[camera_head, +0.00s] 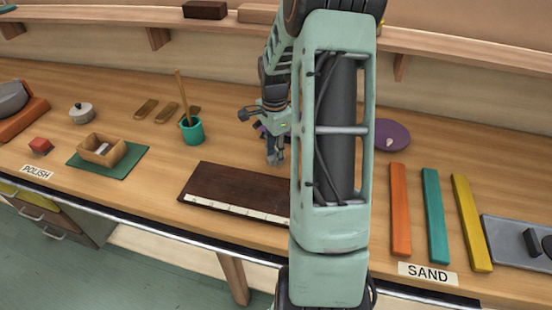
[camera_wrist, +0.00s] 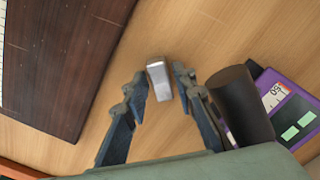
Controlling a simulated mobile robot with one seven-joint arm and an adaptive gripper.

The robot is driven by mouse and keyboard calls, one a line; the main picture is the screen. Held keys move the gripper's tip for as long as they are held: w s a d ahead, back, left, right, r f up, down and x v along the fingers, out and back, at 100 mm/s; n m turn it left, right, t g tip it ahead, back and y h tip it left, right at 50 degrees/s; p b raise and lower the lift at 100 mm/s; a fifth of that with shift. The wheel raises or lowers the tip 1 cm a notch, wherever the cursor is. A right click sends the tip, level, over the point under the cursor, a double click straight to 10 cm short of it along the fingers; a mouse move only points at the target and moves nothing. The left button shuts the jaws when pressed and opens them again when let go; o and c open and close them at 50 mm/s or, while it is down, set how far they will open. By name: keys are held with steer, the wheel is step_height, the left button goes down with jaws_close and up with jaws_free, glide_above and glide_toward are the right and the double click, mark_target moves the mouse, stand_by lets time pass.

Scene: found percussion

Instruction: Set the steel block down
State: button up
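The steel block (camera_wrist: 159,80) is a small, shiny grey piece in the wrist view. It lies over bare wood between my fingertips. My gripper (camera_wrist: 160,78) is open around it, with a narrow gap seen on the right side; contact on the left is hard to tell. In the head view my gripper (camera_head: 274,158) points down close to the tabletop, behind the dark wooden board. The block cannot be made out there.
A dark board (camera_head: 235,190) with a pale marked strip lies in front of my gripper. A dark cylinder (camera_wrist: 241,103) and a purple device (camera_wrist: 288,110) are close on the right in the wrist view. A teal cup (camera_head: 192,132) stands left.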

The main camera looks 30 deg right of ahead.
jaws_close()
steer(key=shift+r, duration=0.1)
